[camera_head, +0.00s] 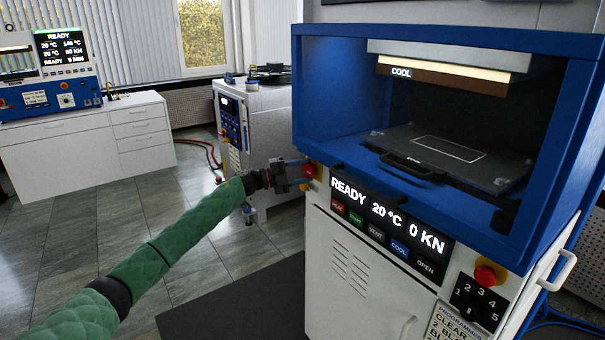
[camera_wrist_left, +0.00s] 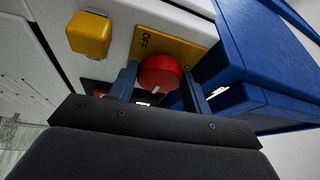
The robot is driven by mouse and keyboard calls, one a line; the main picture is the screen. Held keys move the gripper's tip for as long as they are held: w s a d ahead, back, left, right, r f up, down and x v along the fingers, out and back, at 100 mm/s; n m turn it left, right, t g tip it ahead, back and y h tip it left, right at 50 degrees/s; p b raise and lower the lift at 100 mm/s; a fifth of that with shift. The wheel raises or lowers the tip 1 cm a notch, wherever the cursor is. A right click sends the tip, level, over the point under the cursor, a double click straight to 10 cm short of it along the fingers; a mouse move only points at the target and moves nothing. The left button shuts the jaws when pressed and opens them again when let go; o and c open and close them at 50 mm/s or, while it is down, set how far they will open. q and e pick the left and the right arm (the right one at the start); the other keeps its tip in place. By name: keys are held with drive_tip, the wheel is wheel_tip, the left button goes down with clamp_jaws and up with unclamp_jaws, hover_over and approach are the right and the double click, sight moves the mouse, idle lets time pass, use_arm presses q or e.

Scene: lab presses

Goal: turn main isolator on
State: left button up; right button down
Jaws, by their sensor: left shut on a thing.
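The main isolator is a red rotary knob (camera_wrist_left: 160,70) on a yellow plate (camera_wrist_left: 181,47) on the side of the press. Part of an OFF marking shows on the plate, and a small white mark shows on the knob's front. My left gripper (camera_wrist_left: 159,86) has its two blue fingers on either side of the knob and is shut on it. In the head view my left gripper (camera_head: 302,173) is at the press's left front edge, where a bit of the red knob (camera_head: 309,170) shows. My right gripper is in neither view.
The blue and white press (camera_head: 350,262) has an open chamber with a dark platen tray (camera_head: 452,158). Its display (camera_head: 389,222) reads READY, 20 °C, 0 KN. A red button (camera_head: 486,275) is lower right. A yellow block (camera_wrist_left: 89,35) sits near the isolator. Floor is clear at left.

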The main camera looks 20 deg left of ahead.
use_arm(q)
drive_tip(key=shift+f, duration=0.1)
drive_tip(key=o, duration=1)
drive_tip(key=shift+c, duration=0.2)
drive_tip(key=r+b+v, duration=0.1)
drive_tip(key=b+v, duration=0.1)
drive_tip(key=v, duration=0.5)
drive_tip(key=shift+s+a+f, duration=0.15)
drive_tip(key=shift+a+f, duration=0.15)
drive_tip(key=shift+f, duration=0.2)
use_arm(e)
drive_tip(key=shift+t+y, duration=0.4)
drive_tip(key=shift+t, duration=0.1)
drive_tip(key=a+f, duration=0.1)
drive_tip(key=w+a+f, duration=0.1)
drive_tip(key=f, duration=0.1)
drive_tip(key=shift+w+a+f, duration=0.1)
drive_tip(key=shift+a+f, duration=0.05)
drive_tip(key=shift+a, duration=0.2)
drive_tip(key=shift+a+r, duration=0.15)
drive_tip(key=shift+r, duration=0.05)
